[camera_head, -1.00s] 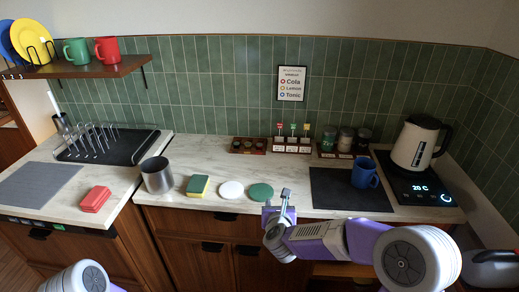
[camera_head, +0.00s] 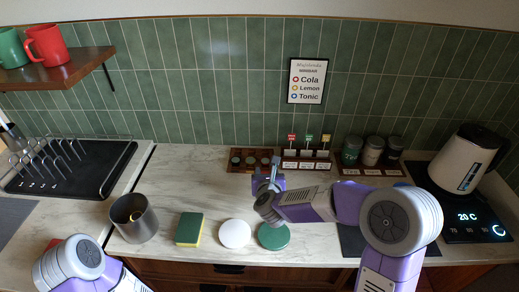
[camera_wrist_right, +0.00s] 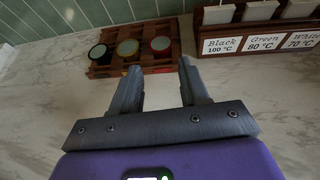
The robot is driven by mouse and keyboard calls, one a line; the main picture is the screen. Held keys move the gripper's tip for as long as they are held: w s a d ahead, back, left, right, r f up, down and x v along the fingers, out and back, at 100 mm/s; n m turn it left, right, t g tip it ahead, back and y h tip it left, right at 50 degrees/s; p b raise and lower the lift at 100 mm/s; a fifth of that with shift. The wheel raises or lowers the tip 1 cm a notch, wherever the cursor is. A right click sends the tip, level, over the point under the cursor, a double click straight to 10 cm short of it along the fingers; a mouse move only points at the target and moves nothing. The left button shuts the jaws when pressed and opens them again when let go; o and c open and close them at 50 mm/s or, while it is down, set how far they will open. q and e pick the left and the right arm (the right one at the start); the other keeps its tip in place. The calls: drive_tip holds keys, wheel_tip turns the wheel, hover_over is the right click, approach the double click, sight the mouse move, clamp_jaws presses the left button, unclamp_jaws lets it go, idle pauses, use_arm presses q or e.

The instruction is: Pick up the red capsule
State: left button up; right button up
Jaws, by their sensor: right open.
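A wooden capsule rack (camera_head: 240,167) stands on the counter against the tiled wall. In the right wrist view the rack (camera_wrist_right: 108,71) holds round-topped capsules: a greyish one (camera_wrist_right: 97,51), a yellowish one (camera_wrist_right: 127,47) and a pale yellowish one (camera_wrist_right: 160,43). I cannot tell a red capsule among them for sure; only a small reddish patch shows at the rack's right front. My right gripper (camera_head: 273,172) is just in front of the rack's right end. In the wrist view its open fingers (camera_wrist_right: 160,82) are apart with nothing between them. My left gripper is out of view.
Right of the rack stand a tea box stand (camera_head: 304,166) with signs and several jars (camera_head: 372,151). In front lie a green-yellow sponge (camera_head: 189,229), a white disc (camera_head: 234,233) and a green disc (camera_head: 273,236). A metal cup (camera_head: 133,219) stands left. The kettle (camera_head: 467,159) is far right.

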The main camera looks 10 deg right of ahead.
sight(265, 162)
drive_tip(key=shift+w+d+f, duration=0.1)
drive_tip(key=shift+w+f, duration=0.05)
drive_tip(key=shift+w, duration=0.5)
drive_tip(key=x, duration=0.5)
drive_tip(key=shift+w+d, duration=0.2)
drive_tip(key=shift+w, duration=0.2)
drive_tip(key=c, duration=0.7)
